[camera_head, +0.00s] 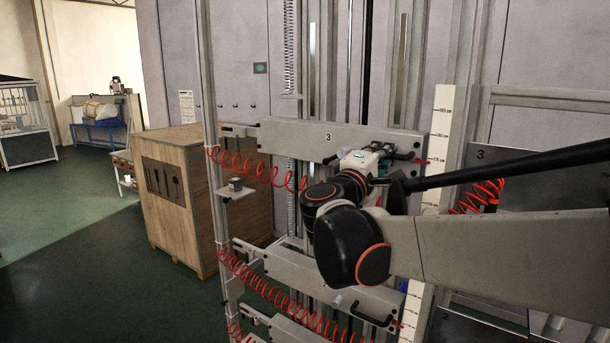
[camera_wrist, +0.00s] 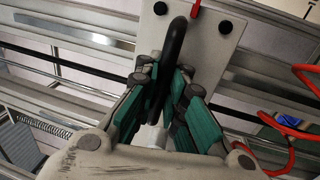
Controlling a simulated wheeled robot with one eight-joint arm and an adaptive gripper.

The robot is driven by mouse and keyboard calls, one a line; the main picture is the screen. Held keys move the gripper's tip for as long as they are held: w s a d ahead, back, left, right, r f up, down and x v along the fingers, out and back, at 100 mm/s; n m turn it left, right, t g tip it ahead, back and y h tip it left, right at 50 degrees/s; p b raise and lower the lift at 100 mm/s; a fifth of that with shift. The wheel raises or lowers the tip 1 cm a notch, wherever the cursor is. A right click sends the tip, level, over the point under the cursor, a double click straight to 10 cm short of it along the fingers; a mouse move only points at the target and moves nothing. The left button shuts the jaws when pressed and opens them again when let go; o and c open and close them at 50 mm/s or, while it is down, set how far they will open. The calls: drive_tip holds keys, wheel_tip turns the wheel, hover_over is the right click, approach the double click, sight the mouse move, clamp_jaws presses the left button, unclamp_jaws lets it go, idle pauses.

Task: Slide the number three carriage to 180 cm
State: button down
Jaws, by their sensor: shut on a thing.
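The number three carriage (camera_head: 290,137) is a pale grey plate marked "3", lying across the vertical rails. Its black handle (camera_wrist: 173,55) stands out from the plate at the right end. My gripper (camera_wrist: 178,85) has its green-padded fingers shut around this handle; in the head view the gripper (camera_head: 378,154) is partly hidden by my arm. A white scale (camera_head: 440,125) runs upright beside the carriage's right end, with labels that seem to read 185, 180 and 175 cm from the top. The small red pointer (camera_head: 423,162) at that end sits near the 175 mark, below 180.
A lower carriage (camera_head: 290,272) with its own black handle (camera_head: 371,316) lies beneath. Coiled red hoses (camera_head: 245,165) hang in front at the left. A dark panel marked "3" (camera_head: 500,165) stands right of the scale. A wooden crate (camera_head: 180,195) stands on the left floor.

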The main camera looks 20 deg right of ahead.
drive_tip(key=shift+t+y, duration=0.3)
drive_tip(key=r, duration=0.1)
drive_tip(key=s+r+p, duration=0.1)
drive_tip(key=r, duration=0.1)
drive_tip(key=r+p, duration=0.1)
drive_tip(key=r, duration=0.1)
drive_tip(key=shift+s+a, duration=0.2)
drive_tip(key=shift+a, duration=0.05)
drive_tip(key=shift+w+r, duration=0.15)
drive_tip(key=shift+r, duration=0.3)
drive_tip(key=shift+w+d, duration=0.1)
drive_tip(key=shift+f, duration=0.15)
drive_tip(key=c, duration=2)
unclamp_jaws()
drive_tip(key=o, duration=0.3)
drive_tip(key=shift+w+a, duration=0.15)
drive_tip(key=shift+a, duration=0.1)
drive_tip(key=shift+d, duration=0.25)
drive_tip(key=v, duration=0.7)
drive_tip(key=w+v, duration=0.1)
drive_tip(key=v, duration=0.3)
drive_tip(key=shift+a, duration=0.5)
